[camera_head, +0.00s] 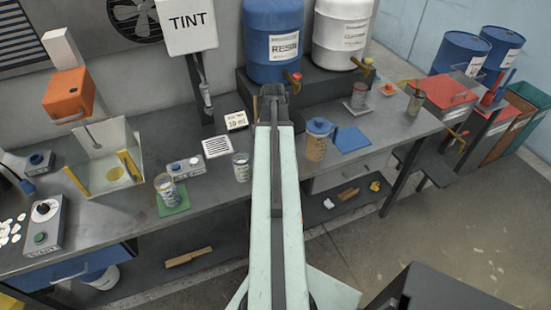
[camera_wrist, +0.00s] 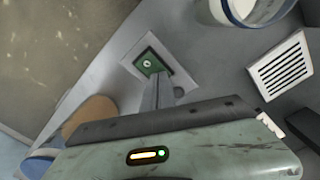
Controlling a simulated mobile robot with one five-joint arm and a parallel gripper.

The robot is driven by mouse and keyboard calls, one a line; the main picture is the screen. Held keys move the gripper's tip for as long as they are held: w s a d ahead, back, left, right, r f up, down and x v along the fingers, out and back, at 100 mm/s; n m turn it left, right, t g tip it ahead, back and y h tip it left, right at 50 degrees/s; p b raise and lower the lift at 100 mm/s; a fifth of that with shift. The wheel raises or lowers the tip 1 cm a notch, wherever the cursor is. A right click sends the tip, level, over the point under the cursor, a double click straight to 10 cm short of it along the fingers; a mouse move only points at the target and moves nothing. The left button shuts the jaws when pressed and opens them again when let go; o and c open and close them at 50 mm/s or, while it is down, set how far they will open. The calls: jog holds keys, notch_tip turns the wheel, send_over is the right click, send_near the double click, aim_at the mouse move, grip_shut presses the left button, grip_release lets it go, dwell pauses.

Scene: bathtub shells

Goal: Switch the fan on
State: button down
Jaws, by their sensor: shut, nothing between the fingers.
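The fan (camera_head: 135,18) is dark, round and mounted on the back wall, partly behind the TINT sign; I cannot tell whether it turns. My gripper (camera_head: 272,92) shows at the far end of my pale green arm, over the bench. In the wrist view my gripper (camera_wrist: 160,80) is shut and empty. Its narrow tip lies at the lower edge of a small green square switch or button (camera_wrist: 149,63) in a pale plate. I cannot tell whether they touch, or whether this works the fan. The green square is not visible in the head view.
A glass cup (camera_head: 241,167) and a white slatted grate (camera_head: 217,147) stand left of my arm. A tan jug with a blue lid (camera_head: 317,140) stands right. A grey box with a dial and green button (camera_head: 43,222) is far left. Large RESIN drum (camera_head: 272,40) stands behind.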

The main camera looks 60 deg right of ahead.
notch_tip(320, 180, up, 7)
jog(key=p, duration=0.7)
dwell(0.5)
